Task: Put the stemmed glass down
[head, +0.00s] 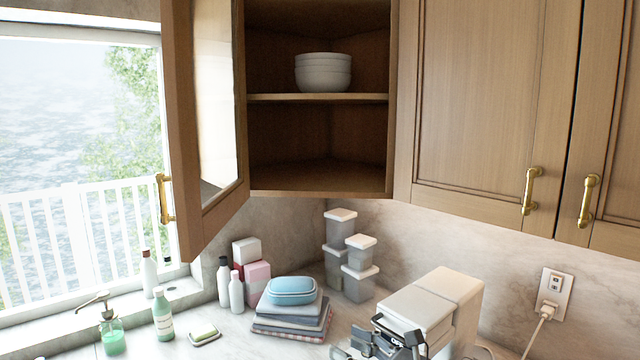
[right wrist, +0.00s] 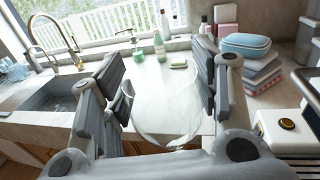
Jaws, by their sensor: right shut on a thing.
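The stemmed glass (right wrist: 166,112) is clear, and its wide bowl shows in the right wrist view between the fingers of my right gripper (right wrist: 158,80). The gripper is shut on it, with a dark finger pad on each side of the bowl. The stem and foot are hidden, so I cannot tell how far the glass is from the counter (head: 225,345). In the head view my right gripper (head: 372,346) shows partly at the bottom edge, left of the white appliance; the glass is not clear there. My left gripper is not in view.
A white appliance (head: 438,300), folded towels with a blue case (head: 292,290), stacked containers (head: 341,238) and bottles (head: 162,315) crowd the counter. The sink (right wrist: 60,92) lies left. An open cabinet holds white bowls (head: 322,73); its lower shelf is empty. Its door (head: 180,130) swings out left.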

